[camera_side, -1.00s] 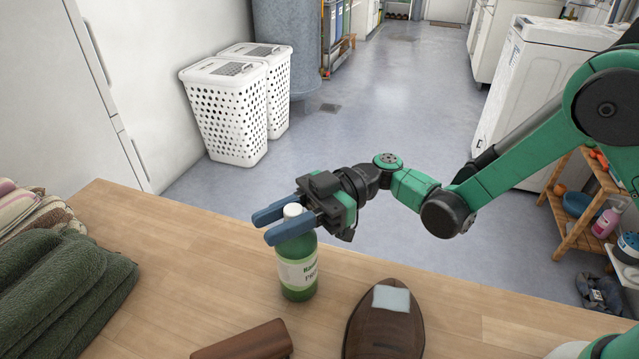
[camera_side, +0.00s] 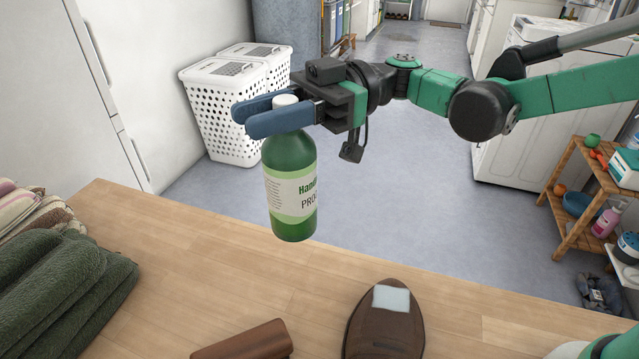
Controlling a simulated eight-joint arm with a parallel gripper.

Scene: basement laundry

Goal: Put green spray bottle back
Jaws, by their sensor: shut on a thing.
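The green bottle (camera_side: 290,190) has a white cap and a pale label with partly readable print. It hangs upright in the air above the far edge of the wooden table. My gripper (camera_side: 272,113) has its blue fingers shut around the bottle's neck, just below the cap. The side of the bottle facing away is hidden.
On the wooden table (camera_side: 190,270) lie a brown brush-like item (camera_side: 385,325) with a pale block on it, a brown block (camera_side: 243,343), and dark green folded towels (camera_side: 65,290). White hampers (camera_side: 225,110) stand on the floor. A wooden shelf (camera_side: 570,205) is at right.

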